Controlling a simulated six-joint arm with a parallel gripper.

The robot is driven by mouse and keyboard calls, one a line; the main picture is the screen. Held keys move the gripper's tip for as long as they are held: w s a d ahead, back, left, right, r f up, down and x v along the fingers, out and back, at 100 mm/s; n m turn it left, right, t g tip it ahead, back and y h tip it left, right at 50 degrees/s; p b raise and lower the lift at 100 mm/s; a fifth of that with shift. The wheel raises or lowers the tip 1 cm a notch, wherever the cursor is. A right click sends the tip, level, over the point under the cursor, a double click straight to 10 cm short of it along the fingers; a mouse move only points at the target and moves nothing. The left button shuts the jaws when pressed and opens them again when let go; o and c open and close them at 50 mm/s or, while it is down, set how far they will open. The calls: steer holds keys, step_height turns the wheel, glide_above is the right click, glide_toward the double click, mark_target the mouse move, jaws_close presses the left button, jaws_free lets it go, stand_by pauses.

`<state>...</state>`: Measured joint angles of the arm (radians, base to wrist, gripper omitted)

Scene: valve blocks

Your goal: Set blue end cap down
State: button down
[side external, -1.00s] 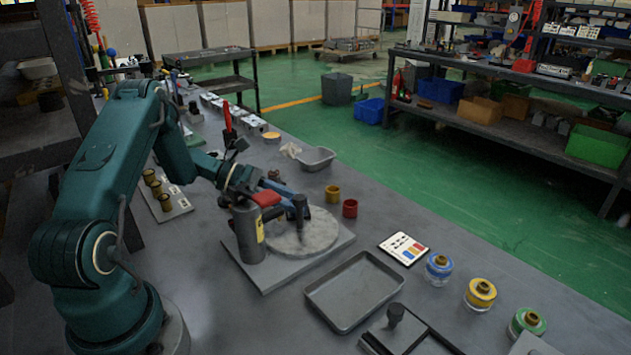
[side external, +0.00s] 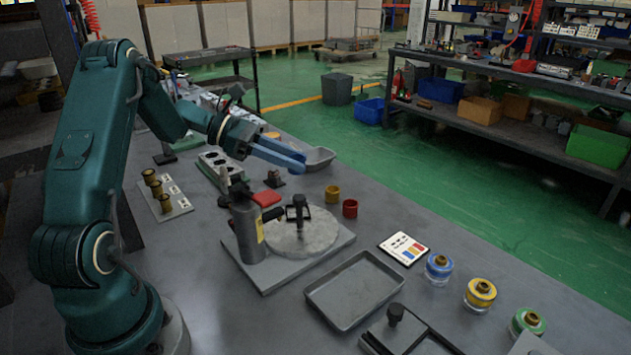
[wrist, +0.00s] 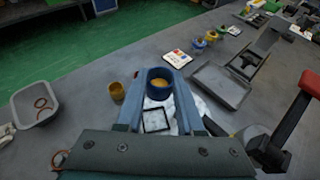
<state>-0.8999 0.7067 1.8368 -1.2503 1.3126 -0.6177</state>
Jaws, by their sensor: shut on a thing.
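My gripper (side external: 297,164) is raised above the bench, behind the round stone disc (side external: 318,238), with its blue fingers pointing right and slightly down. In the wrist view my gripper (wrist: 159,78) is shut on the blue end cap (wrist: 158,90), a blue ring with a yellowish inside, between the fingertips. In the side view the cap cannot be told apart from the blue fingers. A yellow cap (side external: 332,193) and a red cap (side external: 350,209) stand on the bench right of the disc. The yellow cap also shows in the wrist view (wrist: 116,91).
A grey tray (side external: 345,318), a colour card (side external: 403,248) and blue, yellow and green-topped jars (side external: 438,269) lie to the right. A grey bin (side external: 318,157) stands behind.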

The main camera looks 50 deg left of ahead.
steer(key=s+d+r+m+g+h, duration=0.1)
steer(key=s+d+r, duration=0.6)
steer(key=d, duration=0.3)
steer(key=n+t+y, duration=0.5)
steer(key=n+y, duration=0.6)
steer(key=y, duration=0.1)
glide_above(284, 197)
step_height(284, 197, down, 15)
steer(key=shift+f, duration=2.25)
